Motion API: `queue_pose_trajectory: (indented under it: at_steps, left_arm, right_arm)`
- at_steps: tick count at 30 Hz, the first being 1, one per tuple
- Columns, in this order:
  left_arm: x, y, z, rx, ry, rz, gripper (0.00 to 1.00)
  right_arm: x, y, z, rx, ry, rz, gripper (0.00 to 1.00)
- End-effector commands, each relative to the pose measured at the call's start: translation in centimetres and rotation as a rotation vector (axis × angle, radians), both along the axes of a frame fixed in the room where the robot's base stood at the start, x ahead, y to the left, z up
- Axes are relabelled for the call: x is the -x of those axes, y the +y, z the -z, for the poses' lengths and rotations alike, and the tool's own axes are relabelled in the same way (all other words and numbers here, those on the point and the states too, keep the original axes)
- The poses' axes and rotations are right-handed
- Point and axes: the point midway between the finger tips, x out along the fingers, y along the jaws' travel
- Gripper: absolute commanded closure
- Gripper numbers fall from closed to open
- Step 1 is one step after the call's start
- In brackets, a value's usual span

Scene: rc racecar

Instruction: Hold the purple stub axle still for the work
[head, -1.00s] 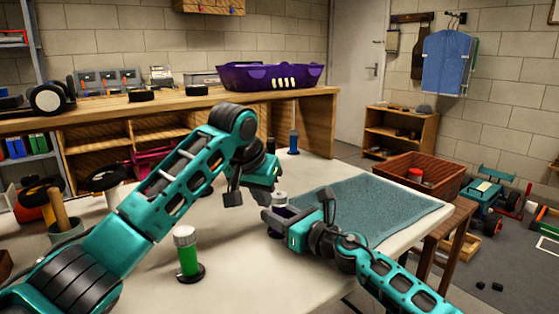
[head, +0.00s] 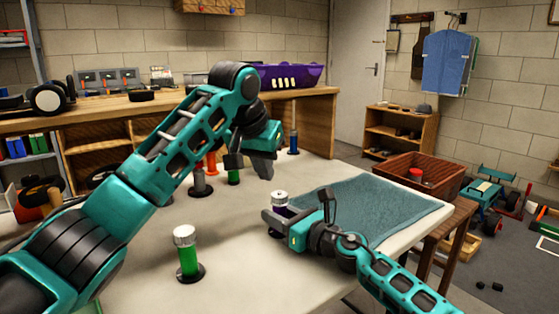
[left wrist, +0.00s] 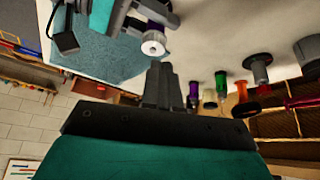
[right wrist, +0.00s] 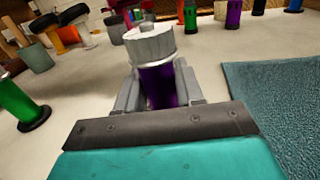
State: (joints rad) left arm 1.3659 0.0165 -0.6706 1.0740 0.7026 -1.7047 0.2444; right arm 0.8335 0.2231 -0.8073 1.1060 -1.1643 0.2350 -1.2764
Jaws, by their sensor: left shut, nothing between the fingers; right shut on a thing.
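The purple stub axle (right wrist: 160,88) stands upright between the fingers of my right gripper (right wrist: 158,100), which is shut on it. A ribbed silver cap or nut (right wrist: 149,43) sits on its top. In the head view the right gripper (head: 277,216) is low over the table, and the silver top (head: 279,198) shows above it. The fingers hide most of the axle there. My left gripper (head: 263,168) is raised behind it, shut and empty. In the left wrist view its closed fingers (left wrist: 160,86) are near the silver top (left wrist: 153,43), apart from it.
A green axle with a silver top (head: 187,257) stands at the table's front left. Several other coloured axles stand farther back, including an orange one (head: 211,163). A blue-green mat (head: 370,208) covers the table's right side. A brown crate (head: 415,172) is beyond it.

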Motion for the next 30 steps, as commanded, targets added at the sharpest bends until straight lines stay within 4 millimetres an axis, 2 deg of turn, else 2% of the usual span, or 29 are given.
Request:
queue_pose_trajectory:
  at_steps: [3, 8, 11, 22, 30]
  left_arm:
    - [0.3, -1.1, -0.6, -0.003, -0.006, 0.001, 1.0]
    - [0.5, -1.9, -0.5, -0.002, -0.001, -0.003, 1.0]
    - [0.6, -2.0, 0.2, 0.001, 0.001, -0.003, 1.0]
    - [0.6, -2.0, 4.7, 0.0, 0.002, -0.003, 1.0]
    - [0.6, -2.0, 6.2, 0.001, 0.001, -0.003, 1.0]
  right_arm:
    - [0.0, 0.0, 0.0, 0.001, 0.001, 0.0, 0.95]
    - [0.0, 0.0, 0.0, 0.001, 0.001, 0.0, 0.95]
    - [0.0, 0.0, 0.0, 0.001, 0.001, 0.0, 0.95]
    - [0.0, 0.0, 0.0, 0.0, 0.0, 0.0, 0.95]
    - [0.0, 0.0, 0.0, 0.0, 0.0, 0.0, 0.95]
